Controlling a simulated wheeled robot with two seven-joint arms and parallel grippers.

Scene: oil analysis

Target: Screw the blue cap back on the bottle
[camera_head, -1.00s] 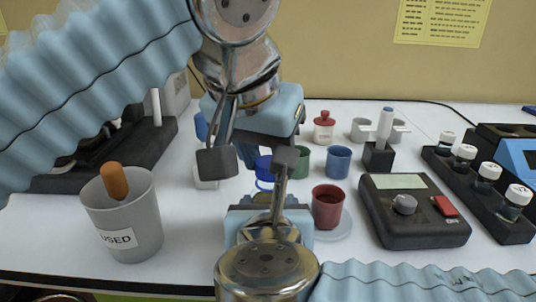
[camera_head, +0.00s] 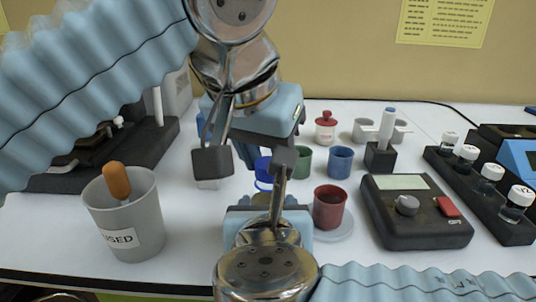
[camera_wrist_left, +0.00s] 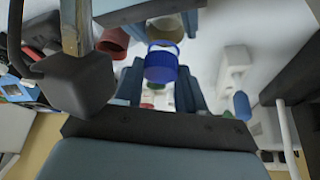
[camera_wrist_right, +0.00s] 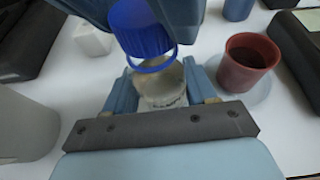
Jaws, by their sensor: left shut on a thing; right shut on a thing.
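The blue cap (camera_wrist_right: 142,28) is held in my left gripper (camera_head: 262,158), which points down from above. The cap also shows between its fingers in the left wrist view (camera_wrist_left: 160,67). My right gripper (camera_wrist_right: 160,92) is shut around the clear glass bottle (camera_wrist_right: 162,88), which has a blue ring (camera_wrist_right: 153,66) at its neck. The cap is over the bottle mouth and looks tilted and a little to the left in the right wrist view. I cannot tell whether cap and neck touch. In the head view the grippers hide most of the bottle.
A red cup (camera_head: 329,208) on a saucer stands close to the right of the bottle. A grey bin (camera_head: 142,225) labelled USED is at the left. A dark meter (camera_head: 420,225) and a rack of vials (camera_head: 480,200) are at the right. Blue (camera_head: 340,162) and green cups stand behind.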

